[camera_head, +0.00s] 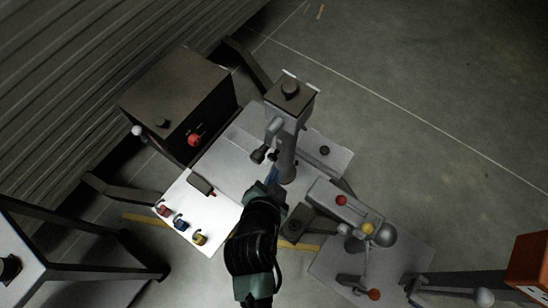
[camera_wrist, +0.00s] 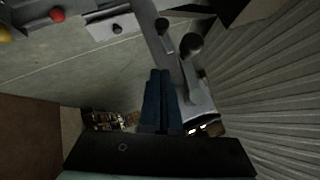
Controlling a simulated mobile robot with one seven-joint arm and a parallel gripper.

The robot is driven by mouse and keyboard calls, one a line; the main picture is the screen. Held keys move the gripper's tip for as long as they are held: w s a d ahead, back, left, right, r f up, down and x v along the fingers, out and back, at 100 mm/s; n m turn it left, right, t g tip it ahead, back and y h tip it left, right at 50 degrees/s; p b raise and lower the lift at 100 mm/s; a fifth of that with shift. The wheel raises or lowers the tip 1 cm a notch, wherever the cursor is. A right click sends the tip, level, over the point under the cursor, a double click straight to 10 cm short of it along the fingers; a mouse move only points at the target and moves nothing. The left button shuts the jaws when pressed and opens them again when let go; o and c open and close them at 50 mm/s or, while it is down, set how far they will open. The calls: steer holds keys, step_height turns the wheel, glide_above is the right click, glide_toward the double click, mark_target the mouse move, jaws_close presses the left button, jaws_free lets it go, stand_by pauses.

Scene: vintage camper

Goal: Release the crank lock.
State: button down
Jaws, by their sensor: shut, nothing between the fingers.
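My gripper (camera_head: 272,173) is shut and empty, its blue fingers close in front of a grey upright column (camera_head: 287,160). In the wrist view the shut fingers (camera_wrist: 160,75) point at the grey column. A lever with a dark ball knob (camera_wrist: 190,45) stands just right of and beyond the fingertips. Fingers and knobs look apart, but contact is hard to judge. I cannot tell which part is the crank lock.
A dark box (camera_head: 180,95) with a red knob (camera_head: 194,140) stands at the upper left. A white panel (camera_head: 190,215) carries several coloured knobs. At the right is a grey unit (camera_head: 345,210) with red and yellow knobs. An orange box (camera_head: 530,265) is at the far right.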

glide_toward(277, 152)
steer(key=w+d, duration=0.2)
steer(key=w, duration=0.1)
steer(key=shift+w+a+f+b, duration=0.1)
steer(key=shift+a+f+b, duration=0.1)
steer(key=shift+f+b, duration=0.25)
steer(key=shift+a+f+b, duration=0.15)
steer(key=shift+f+b, duration=0.15)
steer(key=shift+f, duration=0.15)
steer(key=shift+w+a+f, duration=0.2)
steer(key=shift+a+f, duration=0.05)
steer(key=shift+f, duration=0.4)
step_height(277, 152, down, 4)
steer(key=b, duration=0.3)
steer(key=shift+s+r+b, duration=0.1)
steer(key=shift+r+b, duration=0.1)
steer(key=shift+b, duration=0.2)
